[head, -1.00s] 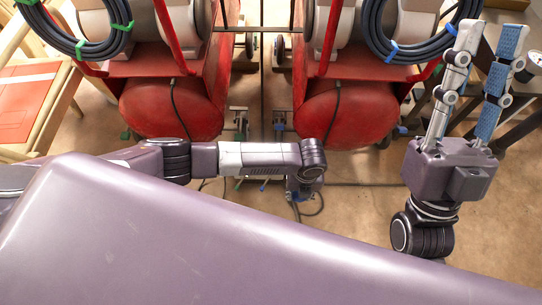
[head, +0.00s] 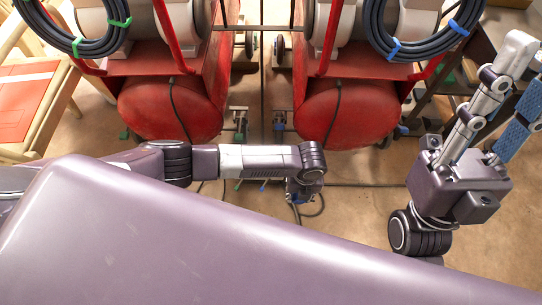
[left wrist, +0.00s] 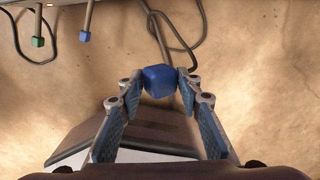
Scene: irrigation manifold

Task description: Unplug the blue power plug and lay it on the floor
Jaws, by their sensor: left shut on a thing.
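The blue power plug (left wrist: 159,79) is a small blue block between the fingertips of my left gripper (left wrist: 157,86) in the left wrist view, with a pad against each side. A dark cord leads away from it and loops on the floor. In the head view, my left gripper (head: 302,190) hangs below the end of its arm, and a bit of blue shows at its tip. Its fingers are mostly hidden there. I cannot tell how high the plug is. My right gripper (head: 518,85) is at the right edge, fingers apart, with nothing seen between them.
Two red tanks (head: 170,108) (head: 345,112) on red frames stand ahead, with coiled dark hoses (head: 95,30) above. A wooden rack (head: 45,110) stands left. Brown floor (head: 360,205) is open around the plug.

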